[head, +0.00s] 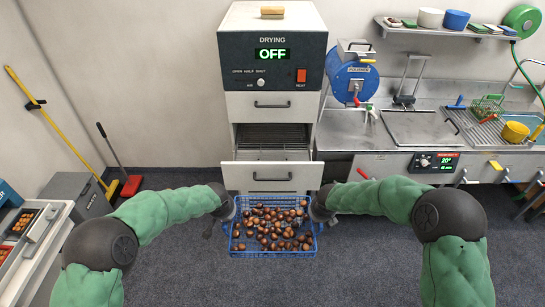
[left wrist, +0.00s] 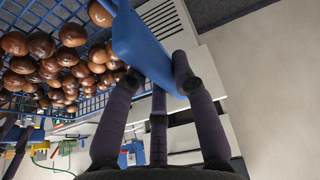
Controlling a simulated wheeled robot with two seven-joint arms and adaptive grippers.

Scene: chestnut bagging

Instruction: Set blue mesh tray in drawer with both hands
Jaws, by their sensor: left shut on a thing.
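The blue mesh tray (head: 272,252) holds a heap of chestnuts (head: 270,225) and hangs level in front of the drying cabinet (head: 272,60). The middle drawer (head: 272,177) of the cabinet is pulled out, just behind the tray. My left gripper (head: 233,212) is at the tray's left end; in the left wrist view its fingers are shut on the blue end handle (left wrist: 143,45). My right gripper (head: 313,212) is at the tray's right end. Its fingers are too small and covered to tell their state.
The cabinet display reads OFF. A steel sink counter (head: 400,135) with a blue drum machine (head: 355,82) stands at the right. A red broom (head: 130,183), a yellow-handled broom (head: 108,188) and a grey bin (head: 75,192) are at the left. The floor around the tray is clear.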

